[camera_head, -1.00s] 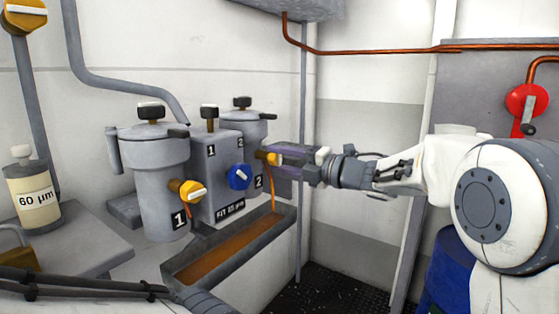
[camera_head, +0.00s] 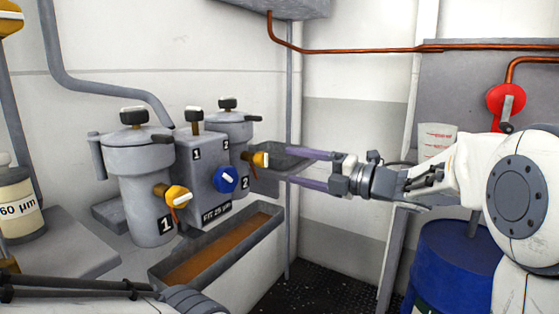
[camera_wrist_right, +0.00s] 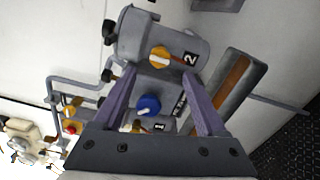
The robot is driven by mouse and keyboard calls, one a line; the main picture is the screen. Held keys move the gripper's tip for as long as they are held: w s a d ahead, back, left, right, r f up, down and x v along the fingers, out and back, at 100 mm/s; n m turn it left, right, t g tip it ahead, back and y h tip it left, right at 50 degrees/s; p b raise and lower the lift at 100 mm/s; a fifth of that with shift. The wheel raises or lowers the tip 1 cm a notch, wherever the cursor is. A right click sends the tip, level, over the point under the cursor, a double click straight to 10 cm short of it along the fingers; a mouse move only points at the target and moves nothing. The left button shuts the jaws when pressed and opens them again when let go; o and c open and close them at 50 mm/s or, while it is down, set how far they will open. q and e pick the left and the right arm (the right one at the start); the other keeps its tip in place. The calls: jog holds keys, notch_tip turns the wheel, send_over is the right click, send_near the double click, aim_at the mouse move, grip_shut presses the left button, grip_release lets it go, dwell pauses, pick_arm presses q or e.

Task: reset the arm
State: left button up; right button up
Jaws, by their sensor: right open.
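My right arm reaches in from the right in the head view. Its gripper (camera_head: 288,167) is open and empty, with its purple fingers wide apart. The fingers point left, at filter canister 2 (camera_head: 228,130) and its yellow knob (camera_head: 261,160), and look clear of the knob. In the right wrist view the open gripper (camera_wrist_right: 159,73) frames the filter unit, and the yellow knob (camera_wrist_right: 159,57) shows between the fingertips. Part of my left arm shows at the bottom left of the head view; its gripper is out of view.
Canister 1 (camera_head: 140,190) and a middle block with a blue knob (camera_head: 225,179) stand beside canister 2. A drip tray (camera_head: 158,272) runs in front. A blue drum (camera_head: 445,265) stands below my right arm. A red valve (camera_head: 505,100) is on the right panel.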

jog(key=shift+v, duration=0.95)
jog(key=w+a+f+m+t+h, duration=0.2)
jog(key=a+f+m+t+h, duration=0.15)
jog(key=m+h, duration=0.55)
jog(key=s+a+f+m+g+h, duration=0.2)
jog(key=s+f+m+g, duration=0.2)
jog(key=s+f+m, duration=0.6)
jog(key=s+f+m+g+h, duration=0.15)
jog(key=s+f+g, duration=0.4)
jog(key=s, duration=0.65)
jog(key=s+f+m+g+h, duration=0.1)
jog(key=s+f+m+g, duration=0.4)
jog(key=s, duration=0.8)
notch_tip(320, 180, up, 35)
jog(key=n+p, duration=0.1)
jog(key=p, duration=3.5)
jog(key=shift+d+p, duration=0.25)
jog(key=shift+p, duration=0.05)
